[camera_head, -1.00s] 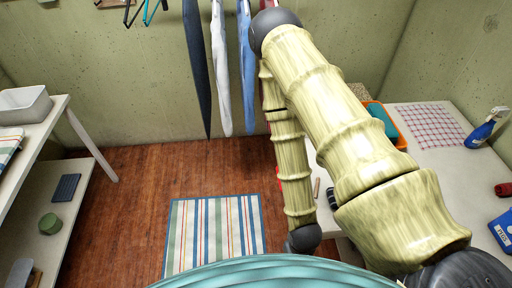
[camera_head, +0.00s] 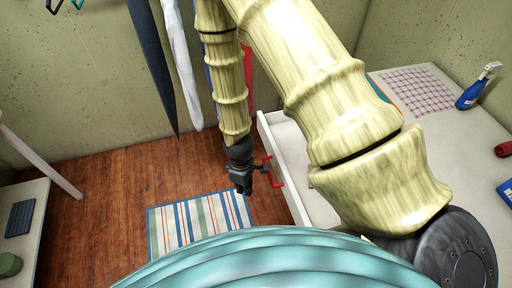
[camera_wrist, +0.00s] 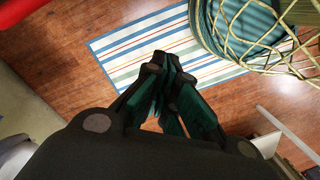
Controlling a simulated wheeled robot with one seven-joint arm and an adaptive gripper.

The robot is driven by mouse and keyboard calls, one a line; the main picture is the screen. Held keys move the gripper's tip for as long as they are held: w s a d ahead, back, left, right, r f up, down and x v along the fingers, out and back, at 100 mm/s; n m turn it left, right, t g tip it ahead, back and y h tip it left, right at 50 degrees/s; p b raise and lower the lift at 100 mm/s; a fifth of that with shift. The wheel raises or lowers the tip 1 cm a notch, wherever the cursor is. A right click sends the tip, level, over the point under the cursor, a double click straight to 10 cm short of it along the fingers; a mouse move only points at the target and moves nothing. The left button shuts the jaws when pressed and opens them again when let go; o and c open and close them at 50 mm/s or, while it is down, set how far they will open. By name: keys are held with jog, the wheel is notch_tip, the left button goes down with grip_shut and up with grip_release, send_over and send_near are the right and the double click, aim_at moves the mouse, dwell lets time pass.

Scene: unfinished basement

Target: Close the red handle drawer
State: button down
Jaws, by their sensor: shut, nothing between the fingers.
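The drawer with the red handle (camera_head: 272,172) is pulled out from the white table. Its pale front (camera_head: 279,160) and part of its inside show to the right of the handle. My gripper (camera_head: 243,188) points down just left of the handle, on its outer side. Its fingers are shut and empty. In the wrist view, my gripper's fingertips (camera_wrist: 166,66) come together over the floor. A blurred red bar (camera_wrist: 18,8), which looks like the handle, crosses the top left corner. My arm hides much of the drawer, and I cannot tell whether the gripper touches the handle.
The white tabletop (camera_head: 455,145) bears a checked cloth (camera_head: 418,90), a blue spray bottle (camera_head: 478,88) and a red item (camera_head: 503,149). A striped rug (camera_head: 200,222) lies on the wooden floor left of the drawer. A low shelf (camera_head: 30,225) stands at far left.

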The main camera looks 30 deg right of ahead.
jog(key=w+d+r+n+h+b, duration=0.25)
jog(key=w+r+n+b, duration=0.2)
jog(key=w, duration=0.35)
jog(key=w+d+r+n+h+b, duration=0.2)
jog(key=w+d+r+n+b, duration=0.15)
jog(key=w+r, duration=0.4)
jog(key=d+f+p, duration=0.1)
jog(key=d+f, duration=0.6)
jog(key=f, duration=0.3)
jog(key=shift+s+d+p, duration=0.2)
jog(key=shift+d+p, duration=0.05)
jog(key=shift+p, duration=0.05)
